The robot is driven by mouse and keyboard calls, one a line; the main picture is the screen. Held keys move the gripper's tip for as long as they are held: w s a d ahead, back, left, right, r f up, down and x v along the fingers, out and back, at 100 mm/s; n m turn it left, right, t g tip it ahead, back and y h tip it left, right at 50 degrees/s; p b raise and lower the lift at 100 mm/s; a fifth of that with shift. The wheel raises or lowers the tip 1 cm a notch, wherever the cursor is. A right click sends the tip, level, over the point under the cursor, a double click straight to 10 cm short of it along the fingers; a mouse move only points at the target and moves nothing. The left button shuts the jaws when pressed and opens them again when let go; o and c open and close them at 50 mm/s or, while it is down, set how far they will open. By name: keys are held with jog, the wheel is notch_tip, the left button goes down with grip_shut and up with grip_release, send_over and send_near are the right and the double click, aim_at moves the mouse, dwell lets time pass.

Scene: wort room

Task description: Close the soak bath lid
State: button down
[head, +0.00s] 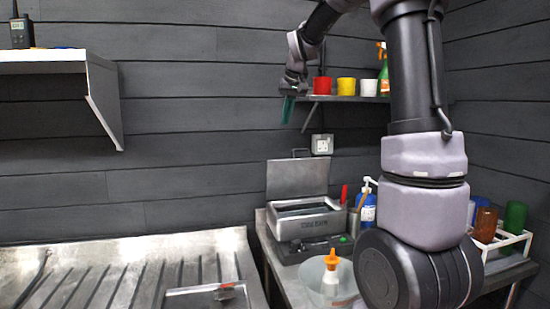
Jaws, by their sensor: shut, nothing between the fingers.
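My gripper (287,109) hangs above and slightly left of the lid, in front of the wall, apart from the lid. Its greenish fingers point down and are shut and empty. The inside of the bath is mostly hidden by its low viewing angle.
A ribbed steel drainer (140,275) lies left.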

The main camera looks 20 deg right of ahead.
jog(key=n, duration=0.1)
send_over(277, 172)
notch_tip(277, 172, down, 6)
jog(key=d+x, duration=0.1)
jog(key=x, duration=1)
jog(key=shift+g+h, duration=0.4)
jog(key=shift+s+a, duration=0.1)
jog(key=shift+s, duration=2.05)
